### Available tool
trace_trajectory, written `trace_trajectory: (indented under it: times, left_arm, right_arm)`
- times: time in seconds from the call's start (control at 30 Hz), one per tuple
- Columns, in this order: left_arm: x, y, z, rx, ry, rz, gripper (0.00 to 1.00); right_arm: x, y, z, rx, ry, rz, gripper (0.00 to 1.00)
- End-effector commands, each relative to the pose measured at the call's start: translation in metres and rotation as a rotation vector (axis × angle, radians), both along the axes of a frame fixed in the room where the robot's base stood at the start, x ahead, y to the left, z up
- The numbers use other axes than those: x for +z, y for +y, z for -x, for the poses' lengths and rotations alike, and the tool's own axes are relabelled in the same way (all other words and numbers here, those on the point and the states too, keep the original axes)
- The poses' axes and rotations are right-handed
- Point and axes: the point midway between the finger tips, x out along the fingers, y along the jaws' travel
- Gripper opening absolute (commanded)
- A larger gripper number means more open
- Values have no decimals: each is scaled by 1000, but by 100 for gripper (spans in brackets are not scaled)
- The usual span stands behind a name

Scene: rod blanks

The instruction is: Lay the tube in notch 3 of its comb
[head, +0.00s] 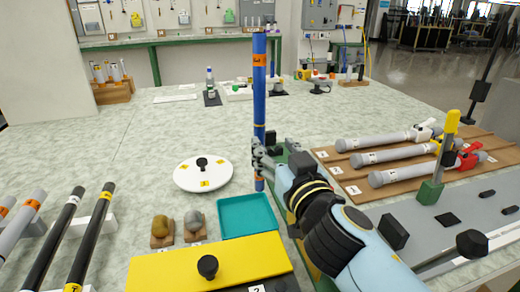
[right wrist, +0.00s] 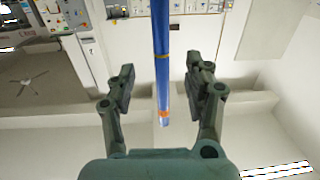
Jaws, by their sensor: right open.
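A long blue tube (head: 259,95) with an orange label near its top stands upright behind the teal tray. My right gripper (head: 262,158) is at its lower part, with its fingers around it. In the right wrist view the tube (right wrist: 161,60) runs between the two open fingers of the gripper (right wrist: 163,88), with a gap on each side. At the left edge, grey and black rods (head: 88,235) lie on low supports (head: 103,219); I cannot tell which support is the tube's comb or read its notch numbers. My left gripper is not in view.
A teal tray (head: 247,216), a yellow plate (head: 165,268) with a black knob and a white disc (head: 203,174) lie near the tube. On the right, a wooden board (head: 330,153) holds grey pipes with valves. The tabletop behind the disc is mostly clear.

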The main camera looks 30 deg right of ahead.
Motion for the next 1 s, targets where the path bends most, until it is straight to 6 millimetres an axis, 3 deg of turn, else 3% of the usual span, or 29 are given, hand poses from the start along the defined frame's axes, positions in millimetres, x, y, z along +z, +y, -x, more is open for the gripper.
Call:
trace_trajectory:
  times: [0.1, 0.37, 0.6, 0.93, 1.0]
  left_arm:
    - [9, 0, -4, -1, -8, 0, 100]
    - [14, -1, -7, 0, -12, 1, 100]
    - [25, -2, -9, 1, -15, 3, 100]
    - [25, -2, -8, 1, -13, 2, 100]
    - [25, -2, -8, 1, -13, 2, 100]
  right_arm:
    - [5, -5, -22, 0, -3, 3, 52]
    - [5, -9, -47, -1, -2, 1, 52]
    - [9, -15, -83, -1, -2, 1, 52]
    - [7, -17, -92, -1, 0, 0, 52]
    - [7, -17, -91, -1, 0, 0, 44]
